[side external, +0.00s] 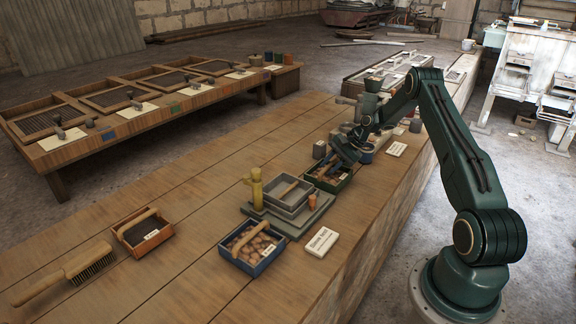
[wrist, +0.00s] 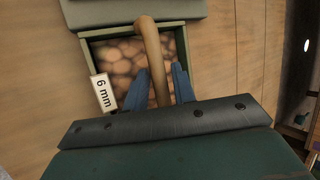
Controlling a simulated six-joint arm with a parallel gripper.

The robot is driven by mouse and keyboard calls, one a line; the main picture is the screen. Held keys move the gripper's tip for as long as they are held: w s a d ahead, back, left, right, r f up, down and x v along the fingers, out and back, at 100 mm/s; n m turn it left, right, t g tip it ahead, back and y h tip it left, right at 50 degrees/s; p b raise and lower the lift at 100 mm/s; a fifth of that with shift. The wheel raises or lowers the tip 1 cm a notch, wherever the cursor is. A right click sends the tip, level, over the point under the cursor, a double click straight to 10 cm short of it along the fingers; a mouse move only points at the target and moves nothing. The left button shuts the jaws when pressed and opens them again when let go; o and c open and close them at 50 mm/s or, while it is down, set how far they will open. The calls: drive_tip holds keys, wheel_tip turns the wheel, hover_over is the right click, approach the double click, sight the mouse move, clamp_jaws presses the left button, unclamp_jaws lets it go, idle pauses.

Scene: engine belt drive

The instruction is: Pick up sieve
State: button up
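A green-framed sieve (wrist: 85,55) with a curved wooden handle (wrist: 150,45) and a "6 mm" label (wrist: 103,92) fills the middle of the wrist view. Rounded tan stones show under its handle. The green sieve also shows in the side view (side external: 330,184), on the wooden bench below my gripper (side external: 343,157). In the wrist view, the blue fingers of my gripper (wrist: 161,88) are apart, one on each side of the handle. A gap shows beside the handle, so the gripper looks open. Whether the fingertips reach down to the handle is hard to tell.
A grey tray (side external: 300,205) with a wooden handle sits just left of the green sieve, with a yellow figure-like piece (side external: 256,188) beside it. A blue box (side external: 250,265) of stones, an orange-brown box (side external: 155,240) and a brush (side external: 65,273) lie farther left. The bench front is mostly clear.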

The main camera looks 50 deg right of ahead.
sight(318, 176)
drive_tip(key=shift+x, duration=1.2)
clamp_jaws()
